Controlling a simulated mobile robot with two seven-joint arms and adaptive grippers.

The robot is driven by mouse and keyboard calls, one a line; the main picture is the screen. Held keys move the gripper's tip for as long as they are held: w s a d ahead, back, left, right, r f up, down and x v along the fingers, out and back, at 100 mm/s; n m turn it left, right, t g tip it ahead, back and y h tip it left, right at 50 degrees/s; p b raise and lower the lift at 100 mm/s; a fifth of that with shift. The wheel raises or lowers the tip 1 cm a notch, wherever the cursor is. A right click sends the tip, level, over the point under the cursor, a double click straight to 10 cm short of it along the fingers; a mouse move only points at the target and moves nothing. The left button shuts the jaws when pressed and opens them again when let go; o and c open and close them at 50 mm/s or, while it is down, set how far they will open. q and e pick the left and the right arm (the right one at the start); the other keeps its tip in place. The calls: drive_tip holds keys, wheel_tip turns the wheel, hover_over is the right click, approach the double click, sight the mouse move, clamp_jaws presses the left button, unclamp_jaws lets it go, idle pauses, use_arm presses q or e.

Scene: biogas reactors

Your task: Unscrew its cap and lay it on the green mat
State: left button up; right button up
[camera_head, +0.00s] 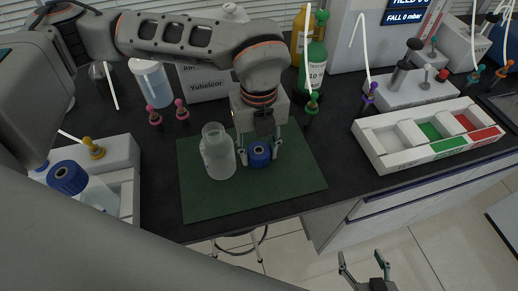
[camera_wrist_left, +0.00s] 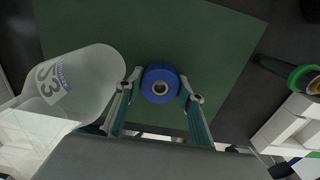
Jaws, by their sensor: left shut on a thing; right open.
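A clear bottle (camera_head: 217,155) stands upright and open-topped on the green mat (camera_head: 200,205). In the left wrist view the bottle (camera_wrist_left: 95,85) is at the left, with printed marks on its side. My left gripper (camera_head: 260,154) is to the right of the bottle, over the mat, with its fingers pointing down. It is shut on a blue cap (camera_head: 259,157), which is apart from the bottle. The cap also shows in the left wrist view (camera_wrist_left: 160,84). I cannot tell whether it touches the mat. My right gripper (camera_head: 365,270) is open and empty, low in front of the bench.
Another blue-capped bottle (camera_head: 80,185) lies tilted in a white holder at the left. A white tray with green and red sections (camera_head: 430,142) is at the right. Yellow and green bottles (camera_head: 316,65) stand behind the mat. The mat's right and front parts are clear.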

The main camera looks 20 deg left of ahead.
use_arm(q)
drive_tip(key=shift+f, duration=0.15)
drive_tip(key=o, duration=1)
drive_tip(key=shift+c, duration=0.2)
wheel_tip(320, 180, up, 12)
drive_tip(key=shift+r, duration=0.2)
